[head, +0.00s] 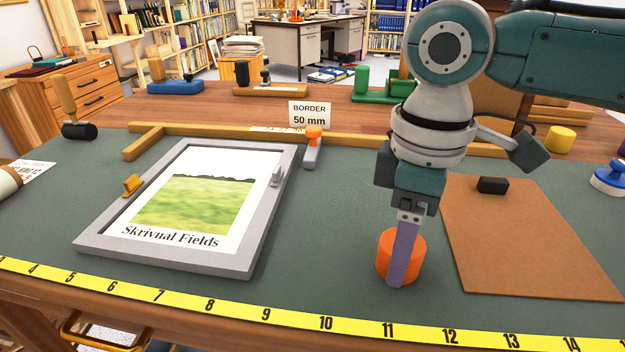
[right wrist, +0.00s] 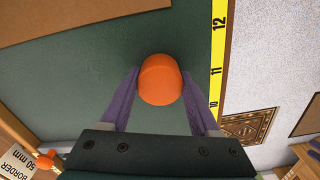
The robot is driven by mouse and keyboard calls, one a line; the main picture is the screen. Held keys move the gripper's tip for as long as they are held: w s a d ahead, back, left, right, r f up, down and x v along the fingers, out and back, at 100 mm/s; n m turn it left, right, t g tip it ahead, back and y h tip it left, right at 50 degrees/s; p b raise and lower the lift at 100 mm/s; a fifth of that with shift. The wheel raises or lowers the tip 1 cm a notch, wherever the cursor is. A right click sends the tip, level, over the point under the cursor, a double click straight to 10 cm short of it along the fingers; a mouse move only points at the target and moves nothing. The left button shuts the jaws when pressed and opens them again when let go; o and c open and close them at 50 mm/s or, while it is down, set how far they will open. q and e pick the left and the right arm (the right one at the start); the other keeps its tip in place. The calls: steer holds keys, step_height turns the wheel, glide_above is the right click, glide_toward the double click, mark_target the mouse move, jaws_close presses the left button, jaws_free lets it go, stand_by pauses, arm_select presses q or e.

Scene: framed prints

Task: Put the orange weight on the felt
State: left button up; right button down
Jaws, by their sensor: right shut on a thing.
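The orange weight (head: 411,258) is a short upright cylinder near the front of the table, above the 11 mark of the yellow ruler. My right gripper (head: 402,265) comes down over it, and its purple fingers are shut on the weight. The right wrist view also shows the orange weight (right wrist: 160,80) between the two fingertips (right wrist: 160,95). A dark green felt-like mat (head: 335,235) covers most of the table and lies under the weight. I cannot tell whether the weight touches it. My left gripper is not in view.
A grey-framed print (head: 262,215) lies left of the gripper. A brown sheet (head: 530,250) with a small black block (head: 492,185) lies right. The yellow ruler (head: 265,312) runs along the front edge. An orange-knobbed tool (head: 312,148) and wooden strips lie behind. Green between print and gripper is clear.

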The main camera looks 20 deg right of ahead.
steer(key=shift+c, duration=0.6)
jaws_free()
steer(key=shift+f, duration=0.1)
step_height(320, 180, up, 12)
steer(key=p, duration=0.3)
steer(key=s+a+f+t+y, duration=0.2)
steer(key=s+a+f+y, duration=0.1)
steer(key=s+a+f, duration=0.6)
steer(key=s+d+f+m+t+h, duration=0.1)
steer(key=s+d+m+h, duration=0.1)
steer(key=s+d+m, duration=0.3)
steer(key=shift+s+d+m+t+h, duration=0.3)
steer(key=shift+s+d+m+h, duration=0.1)
steer(key=shift+s+m, duration=0.6)
